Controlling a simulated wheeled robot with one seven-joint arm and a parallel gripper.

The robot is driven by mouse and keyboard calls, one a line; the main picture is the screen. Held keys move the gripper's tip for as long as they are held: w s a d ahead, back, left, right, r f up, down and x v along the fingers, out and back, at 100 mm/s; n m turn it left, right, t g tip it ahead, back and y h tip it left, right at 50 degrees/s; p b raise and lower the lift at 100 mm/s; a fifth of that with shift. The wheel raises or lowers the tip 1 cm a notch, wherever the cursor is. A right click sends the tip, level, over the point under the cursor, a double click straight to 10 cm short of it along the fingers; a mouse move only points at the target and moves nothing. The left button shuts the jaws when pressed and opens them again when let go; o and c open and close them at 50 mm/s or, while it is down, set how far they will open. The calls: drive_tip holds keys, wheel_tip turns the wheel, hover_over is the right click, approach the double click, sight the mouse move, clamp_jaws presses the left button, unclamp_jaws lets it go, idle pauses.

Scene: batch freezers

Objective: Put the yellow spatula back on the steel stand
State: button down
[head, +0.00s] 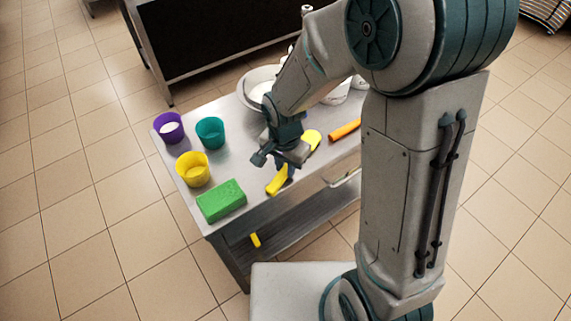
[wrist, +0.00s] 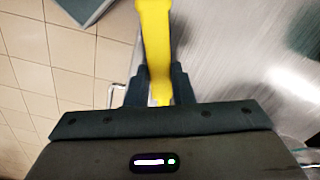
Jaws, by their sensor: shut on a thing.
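My gripper (head: 287,170) is shut on the yellow spatula (head: 278,181), near the front edge of the steel stand (head: 250,209). In the head view the yellow handle sticks out below the jaws, and a broader yellow part shows behind the gripper. The jaws hide the middle. In the wrist view my gripper (wrist: 158,85) has the yellow handle (wrist: 155,35) between its two fingers, running up out of the picture. Steel top (wrist: 235,60) lies to its right and floor to its left. I cannot tell whether the spatula touches the top.
On the stand are a purple cup (head: 168,128), a teal cup (head: 210,133), a yellow cup (head: 193,170), a green block (head: 221,201), an orange-handled thing (head: 345,130) and pale bowls (head: 256,82). A small yellow piece (head: 255,240) shows low down, by the lower shelf (head: 290,226).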

drive_tip(key=c, duration=1.3)
unclamp_jaws()
drive_tip(key=shift+f, duration=0.15)
drive_tip(key=shift+o, duration=0.2)
wheel_tip(320, 180, up, 12)
drive_tip(key=r+p, duration=0.1)
drive_tip(key=s+d+r+n+t, duration=0.1)
drive_tip(key=s+d+r+n, duration=0.1)
drive_tip(key=s+d, duration=0.3)
drive_tip(key=s+d+r+n+t, duration=0.1)
drive_tip(key=s+d+n, duration=0.3)
drive_tip(key=d, duration=0.5)
drive_tip(key=shift+s+d+r+t, duration=0.15)
drive_tip(key=shift+s+r+t, duration=0.2)
drive_tip(key=shift+r, duration=0.3)
drive_tip(key=shift+r+p, duration=0.4)
drive_tip(key=shift+p, duration=0.05)
